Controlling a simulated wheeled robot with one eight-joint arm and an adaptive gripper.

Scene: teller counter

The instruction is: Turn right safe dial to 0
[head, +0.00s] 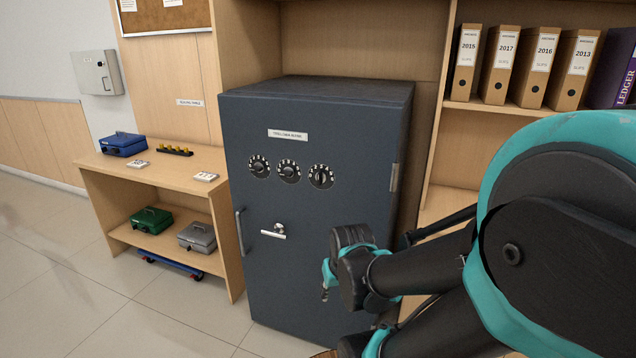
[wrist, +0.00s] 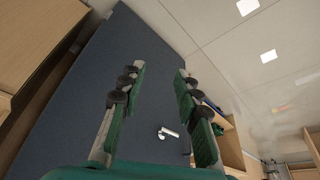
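The dark grey safe (head: 310,125) stands upright with its door shut. Three round black dials sit in a row high on the door; the right dial (head: 321,176) has pale markings around a dark knob, too small to read. My gripper (head: 326,293) is in front of the lower right part of the door, below the right dial and apart from it. In the wrist view my gripper (wrist: 160,70) has its two green-padded fingers spread wide with nothing between them. The safe door (wrist: 75,85) shows behind them; I cannot make out the dials there.
A silver lever (head: 275,232) is mid-door, also between the fingers in the wrist view (wrist: 168,133). A vertical handle (head: 240,232) is at the door's left edge. A wooden shelf unit (head: 165,175) with cash boxes stands left; binders (head: 530,65) fill the right shelf.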

